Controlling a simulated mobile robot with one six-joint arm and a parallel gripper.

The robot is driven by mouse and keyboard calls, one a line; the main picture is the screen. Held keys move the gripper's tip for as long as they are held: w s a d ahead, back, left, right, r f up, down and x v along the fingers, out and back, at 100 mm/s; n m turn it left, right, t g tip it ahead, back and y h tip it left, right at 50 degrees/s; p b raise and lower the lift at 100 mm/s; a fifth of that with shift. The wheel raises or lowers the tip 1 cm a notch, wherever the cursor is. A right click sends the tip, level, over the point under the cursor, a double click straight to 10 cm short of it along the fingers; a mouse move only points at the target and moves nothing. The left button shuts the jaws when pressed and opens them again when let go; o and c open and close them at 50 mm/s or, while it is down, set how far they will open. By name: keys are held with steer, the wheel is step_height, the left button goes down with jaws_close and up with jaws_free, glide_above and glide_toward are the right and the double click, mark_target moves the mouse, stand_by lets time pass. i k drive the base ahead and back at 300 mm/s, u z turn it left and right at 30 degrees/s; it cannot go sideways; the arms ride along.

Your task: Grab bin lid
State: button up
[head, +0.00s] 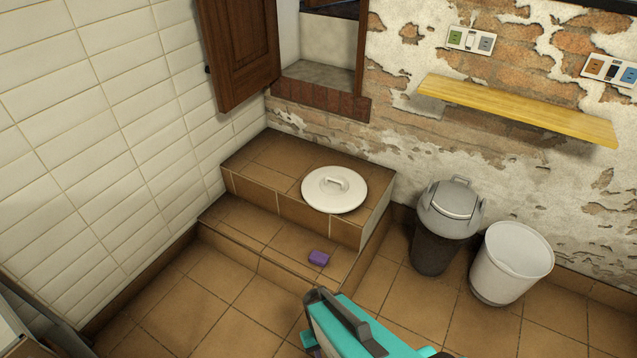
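A round white lid (335,189) with a raised handle lies flat on the upper tiled step, handle up. A white bin (511,263) stands open on the floor at the right, with no lid on it. A dark bin (440,245) beside it wears a grey lid (453,204) with a handle on top. My gripper (340,316), dark with teal parts behind it, is at the bottom edge, apart from the white lid and both bins. Its fingers are not clear enough to tell open from shut.
A purple block (319,258) lies on the lower tiled step (250,228). A yellow wall shelf (520,108) hangs above the bins. A brown wooden shutter (240,50) stands open by the window niche. The tiled floor (200,290) at the lower left is clear.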

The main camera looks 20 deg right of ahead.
mark_target(329, 189)
steer(key=u, duration=0.7)
steer(key=i, duration=1.2)
steer(key=u, duration=0.45)
